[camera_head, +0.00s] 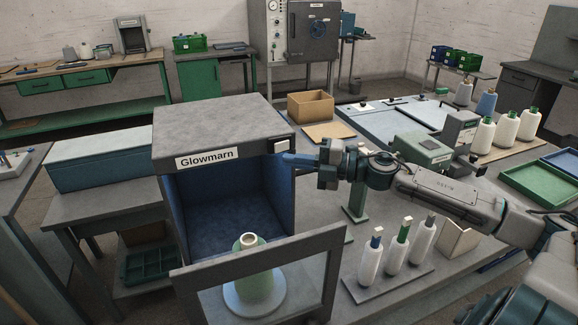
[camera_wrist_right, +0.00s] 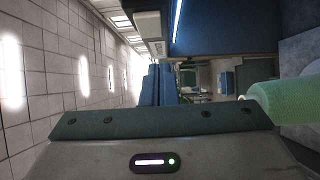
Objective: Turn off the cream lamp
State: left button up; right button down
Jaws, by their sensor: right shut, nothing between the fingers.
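A grey cabinet (camera_head: 215,125) labelled Glowmarn stands open at the front with a dark blue interior. A small cream switch block (camera_head: 281,144) sits at the right end of its front top edge. No separate cream lamp is plain. The right wrist view shows a thin lit bluish strip (camera_wrist_right: 177,22) beside a pale block (camera_wrist_right: 149,25). My right gripper (camera_head: 287,158) is shut and empty, its blue fingertips just below the switch block; contact cannot be told. Its closed fingers show in the right wrist view (camera_wrist_right: 159,84). My left gripper is out of view.
A pale green cone (camera_head: 256,277) stands on a white disc behind the grey frame (camera_head: 262,244) before the cabinet. Several bottle-like cones (camera_head: 397,250) stand on a board below my right arm. A cardboard box (camera_head: 310,105) sits behind the cabinet.

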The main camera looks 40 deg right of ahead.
aim_at(282, 146)
jog(key=w+p, duration=0.1)
jog(key=w, duration=0.1)
jog(key=shift+w+d, duration=0.1)
jog(key=shift+w, duration=0.25)
dwell(0.4)
